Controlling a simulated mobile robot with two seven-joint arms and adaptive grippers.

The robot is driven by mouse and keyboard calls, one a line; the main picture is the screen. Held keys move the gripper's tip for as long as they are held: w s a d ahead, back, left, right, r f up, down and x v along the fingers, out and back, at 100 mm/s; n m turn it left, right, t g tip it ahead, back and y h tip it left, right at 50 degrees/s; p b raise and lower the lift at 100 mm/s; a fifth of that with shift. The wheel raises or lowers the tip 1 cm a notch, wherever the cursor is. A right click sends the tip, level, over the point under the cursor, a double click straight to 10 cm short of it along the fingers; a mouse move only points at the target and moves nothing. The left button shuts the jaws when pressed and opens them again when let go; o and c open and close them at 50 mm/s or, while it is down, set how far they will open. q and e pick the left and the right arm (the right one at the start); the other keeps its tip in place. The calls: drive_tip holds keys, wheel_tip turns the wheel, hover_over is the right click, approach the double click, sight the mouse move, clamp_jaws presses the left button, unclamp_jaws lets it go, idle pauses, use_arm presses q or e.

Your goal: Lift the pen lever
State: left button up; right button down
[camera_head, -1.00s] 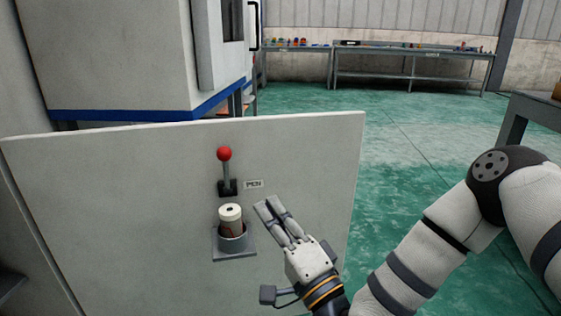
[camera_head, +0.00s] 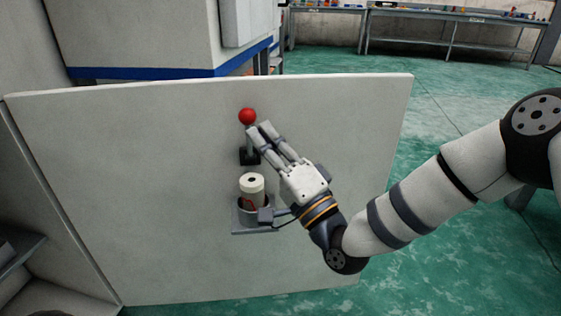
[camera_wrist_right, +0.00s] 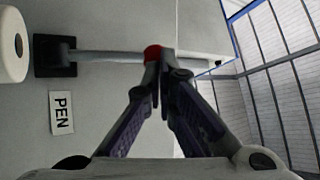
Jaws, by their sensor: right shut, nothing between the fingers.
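The pen lever stands on a grey panel in the head view, with a red ball knob (camera_head: 247,116) on a stem rising from a black base (camera_head: 249,156). In the right wrist view the lever's stem (camera_wrist_right: 105,56) runs from its black base toward the fingertips, and part of the red knob (camera_wrist_right: 152,53) shows behind them. A label reading PEN (camera_wrist_right: 61,113) is beside the base. My right gripper (camera_head: 262,129) is shut and empty, its fingertips just right of and below the knob. I cannot tell whether they touch it. My left gripper is not in view.
Below the lever, a white cylinder (camera_head: 252,186) stands in a grey holder (camera_head: 242,222) on the panel (camera_head: 130,190), close to my right wrist. A white and blue machine (camera_head: 140,40) is behind the panel. Green floor (camera_head: 455,255) is open at right.

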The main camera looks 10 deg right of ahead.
drive_tip(key=shift+w+a+r, duration=0.25)
drive_tip(key=shift+w, duration=0.2)
